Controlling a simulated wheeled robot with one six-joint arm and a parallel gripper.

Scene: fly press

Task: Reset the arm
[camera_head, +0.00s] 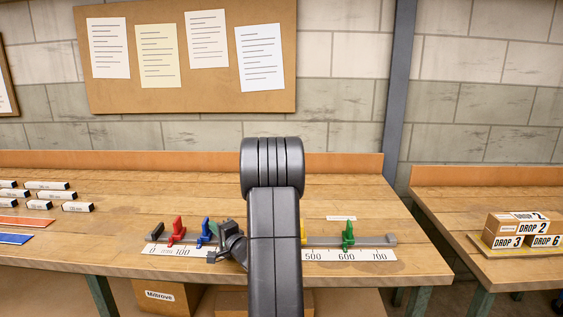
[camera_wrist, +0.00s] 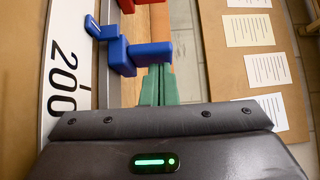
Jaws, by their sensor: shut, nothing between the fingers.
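My gripper (camera_wrist: 158,84) shows two green fingers together with nothing between them in the wrist view. In the head view my own arm hides most of it, and only a small dark part shows just left of the arm, over the ruler. A blue stop (camera_head: 205,231) stands on the rail left of my gripper. In the wrist view the blue stop (camera_wrist: 121,56) is just ahead of the fingertips; I cannot tell whether they touch. A red stop (camera_head: 177,230) stands further left, and a green stop (camera_head: 348,235) stands right of my arm.
The rail (camera_head: 375,241) and white ruler (camera_head: 352,255) lie along the bench (camera_head: 110,235). Several small labelled boxes (camera_head: 46,185) sit at the left. DROP boxes (camera_head: 518,224) stand on a right-hand bench. A pinboard (camera_head: 185,95) hangs behind. A yellow piece is mostly hidden by my arm.

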